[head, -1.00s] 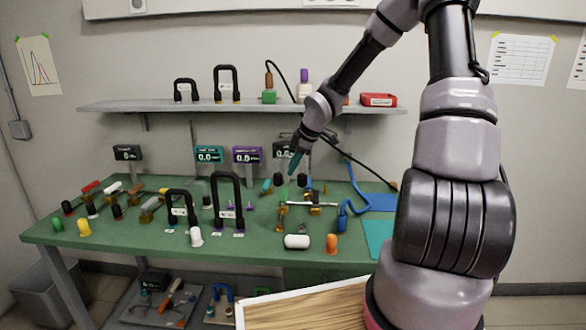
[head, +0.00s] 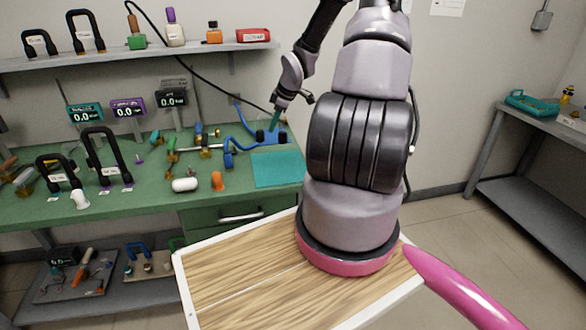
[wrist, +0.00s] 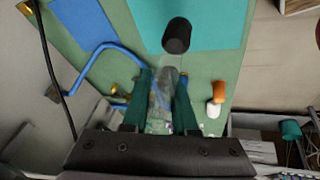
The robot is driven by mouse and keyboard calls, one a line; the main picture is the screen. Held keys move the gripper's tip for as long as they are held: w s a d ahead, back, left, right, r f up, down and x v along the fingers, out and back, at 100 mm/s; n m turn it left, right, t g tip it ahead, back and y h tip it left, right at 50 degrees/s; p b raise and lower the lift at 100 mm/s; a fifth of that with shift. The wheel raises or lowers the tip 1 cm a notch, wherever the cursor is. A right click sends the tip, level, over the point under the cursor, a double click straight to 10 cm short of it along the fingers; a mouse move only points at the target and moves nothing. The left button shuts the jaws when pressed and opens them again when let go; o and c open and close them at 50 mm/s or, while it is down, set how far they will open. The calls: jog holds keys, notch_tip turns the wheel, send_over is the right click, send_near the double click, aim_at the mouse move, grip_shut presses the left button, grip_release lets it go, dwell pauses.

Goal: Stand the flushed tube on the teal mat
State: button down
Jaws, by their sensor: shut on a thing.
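My gripper (wrist: 164,82) has green fingers and is shut on a clear tube (wrist: 162,98) in the wrist view. A black cap (wrist: 177,36) is at the tube's far end, overlapping the lower edge of the teal mat (wrist: 205,20) in that picture. In the head view the teal mat (head: 276,170) lies flat and bare at the bench's right front. My gripper (head: 275,120) is above the bench, behind the mat, near the blue mat. The held tube is too small to make out surely there.
A blue mat (head: 291,129) lies behind the teal mat. A blue hose (head: 232,146) and brass fittings (head: 197,133) are to the left. An orange stopper (head: 217,181) and a white cylinder (head: 185,185) sit left of the teal mat. A shelf (head: 195,50) hangs above.

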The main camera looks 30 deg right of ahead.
aim_at(282, 139)
jog(key=shift+s+d+f, duration=0.25)
jog(key=shift+d+f, duration=0.05)
jog(key=shift+d, duration=0.2)
jog(key=shift+s+d+f, duration=0.25)
jog(key=shift+d, duration=0.2)
jog(key=f, duration=0.5)
jog(key=shift+d+f, duration=0.2)
jog(key=shift+f, duration=2)
jog(key=c, duration=0.7)
grip_release()
jog(key=shift+f, duration=0.15)
